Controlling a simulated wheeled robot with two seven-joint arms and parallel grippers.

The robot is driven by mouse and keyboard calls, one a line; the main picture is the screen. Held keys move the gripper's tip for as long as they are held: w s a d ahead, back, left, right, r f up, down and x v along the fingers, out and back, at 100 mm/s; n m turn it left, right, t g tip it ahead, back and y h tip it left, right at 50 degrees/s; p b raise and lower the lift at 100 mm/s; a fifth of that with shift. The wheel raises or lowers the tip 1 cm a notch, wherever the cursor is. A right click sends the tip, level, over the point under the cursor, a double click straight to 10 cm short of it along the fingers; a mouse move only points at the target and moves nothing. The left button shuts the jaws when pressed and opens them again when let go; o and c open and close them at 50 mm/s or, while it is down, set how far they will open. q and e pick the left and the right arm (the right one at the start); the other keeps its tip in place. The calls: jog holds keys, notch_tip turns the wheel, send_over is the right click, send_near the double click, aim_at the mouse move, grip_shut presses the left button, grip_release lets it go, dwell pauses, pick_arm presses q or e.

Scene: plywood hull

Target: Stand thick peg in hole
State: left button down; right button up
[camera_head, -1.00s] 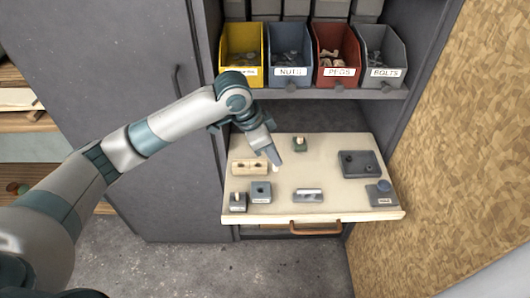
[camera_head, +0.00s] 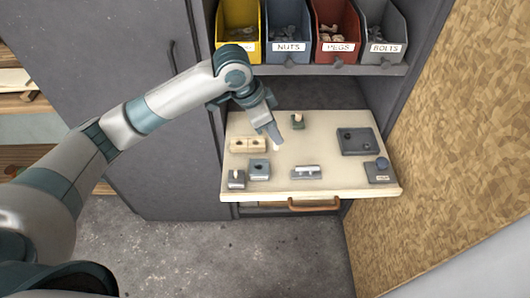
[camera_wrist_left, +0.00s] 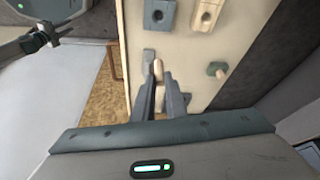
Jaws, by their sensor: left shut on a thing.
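My left gripper (camera_head: 274,138) is shut on a pale tan peg (camera_head: 277,148), which sticks out below the fingertips over the middle of the board. In the left wrist view the peg (camera_wrist_left: 158,69) shows between the two fingers. A grey block with a dark hole (camera_head: 259,169) is left of and nearer than the peg; it also shows in the left wrist view (camera_wrist_left: 158,14). A wooden block with holes (camera_head: 248,145) lies left of the peg. Which hole fits the peg I cannot tell.
The pale board (camera_head: 330,185) also carries a small green holder with a peg (camera_head: 297,121), a grey slotted block (camera_head: 306,172), a dark plate (camera_head: 356,141), a block with a blue knob (camera_head: 380,170) and a small grey block (camera_head: 236,179). Labelled bins (camera_head: 288,47) stand behind.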

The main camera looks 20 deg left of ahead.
pick_arm(q)
jog(key=s+a+r+n+t+y, duration=0.2)
jog(key=s+a+r+n+y, duration=0.1)
jog(key=a+r+n, duration=0.4)
jog(key=shift+a+r+n+y, duration=0.35)
jog(key=shift+a+n, duration=0.6)
jog(key=shift+n, duration=1.45)
pick_arm(e)
jog(key=shift+w, duration=0.25)
jog(key=shift+s, duration=0.1)
